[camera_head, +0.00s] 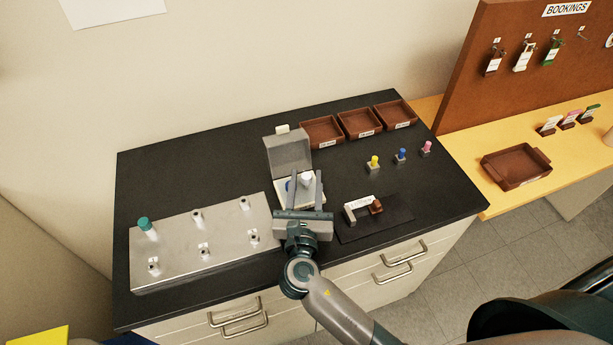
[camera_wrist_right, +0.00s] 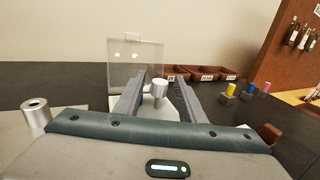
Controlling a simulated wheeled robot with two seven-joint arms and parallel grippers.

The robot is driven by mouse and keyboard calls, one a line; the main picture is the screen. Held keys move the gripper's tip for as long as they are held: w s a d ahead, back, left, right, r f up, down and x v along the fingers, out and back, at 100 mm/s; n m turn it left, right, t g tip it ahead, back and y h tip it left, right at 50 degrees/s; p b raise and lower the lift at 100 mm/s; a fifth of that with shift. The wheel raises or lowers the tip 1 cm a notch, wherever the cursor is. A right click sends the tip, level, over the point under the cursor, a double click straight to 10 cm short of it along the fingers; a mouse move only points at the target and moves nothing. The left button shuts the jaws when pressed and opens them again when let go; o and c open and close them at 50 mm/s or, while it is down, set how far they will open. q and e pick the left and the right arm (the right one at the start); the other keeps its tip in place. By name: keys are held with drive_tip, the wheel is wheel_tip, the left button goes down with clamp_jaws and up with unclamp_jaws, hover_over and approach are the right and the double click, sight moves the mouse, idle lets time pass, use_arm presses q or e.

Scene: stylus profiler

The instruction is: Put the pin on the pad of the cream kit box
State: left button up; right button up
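The kit box stands open, its grey lid (camera_head: 288,153) raised at the back and its cream base (camera_head: 313,203) in front. A pin with a white head (camera_head: 306,179) stands upright over the base; it also shows in the right wrist view (camera_wrist_right: 160,88). My right gripper (camera_head: 305,177) reaches in from the front. Its two fingers are open, one on each side of the pin, with a gap visible beside the head. The pin's foot and the pad under it are largely hidden. A small blue part (camera_head: 289,186) shows beside the left finger. My left gripper is not in view.
A metal plate (camera_head: 180,243) with several sockets and a teal-capped pin (camera_head: 146,225) lies left. A dark mat (camera_head: 390,222) with a small gauge (camera_head: 358,206) lies right. Brown trays (camera_head: 360,123) and yellow, blue and pink-topped pieces (camera_head: 401,156) stand behind and right.

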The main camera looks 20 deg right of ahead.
drive_tip(key=b+v, duration=0.2)
drive_tip(key=v, duration=0.6)
drive_tip(key=shift+s+a+f, duration=0.1)
drive_tip(key=shift+s+a, duration=0.05)
drive_tip(key=shift+s, duration=0.15)
drive_tip(key=shift+b+v, duration=0.35)
drive_tip(key=shift+v, duration=0.45)
drive_tip(key=shift+c, duration=0.3)
